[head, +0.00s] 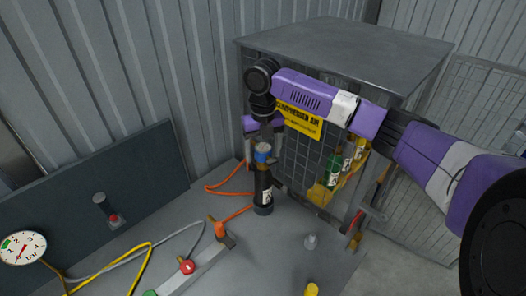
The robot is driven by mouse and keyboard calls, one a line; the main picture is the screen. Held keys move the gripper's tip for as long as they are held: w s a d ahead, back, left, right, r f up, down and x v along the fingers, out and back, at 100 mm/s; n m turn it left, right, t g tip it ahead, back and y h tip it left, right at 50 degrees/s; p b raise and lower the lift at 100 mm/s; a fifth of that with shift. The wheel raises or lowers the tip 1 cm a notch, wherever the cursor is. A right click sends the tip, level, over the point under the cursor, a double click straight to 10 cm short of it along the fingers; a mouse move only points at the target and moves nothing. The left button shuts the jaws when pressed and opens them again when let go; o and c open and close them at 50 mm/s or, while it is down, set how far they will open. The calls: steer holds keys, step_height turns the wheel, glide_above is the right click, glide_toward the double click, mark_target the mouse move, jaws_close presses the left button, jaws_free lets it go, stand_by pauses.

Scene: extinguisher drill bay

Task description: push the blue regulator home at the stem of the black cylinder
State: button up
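The black cylinder (264,192) stands upright on the grey bench, with a pale label on its side. The blue regulator (263,153) is at the top of the cylinder, in line with it; the stem is hidden, and I cannot tell how far down the regulator sits. My gripper (264,147) points down from above, its fingers at the regulator. The fingers are too small and overlapped to tell whether they are closed on it.
A mesh cage (345,45) with a yellow sign and several bottles stands behind and right. An orange hose (222,190) lies left of the cylinder. A bar with valves (190,270), a pressure gauge (22,247) and yellow and grey hoses fill the front left.

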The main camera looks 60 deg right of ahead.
steer(key=shift+r+b, duration=0.7)
steer(key=shift+r, duration=3.2)
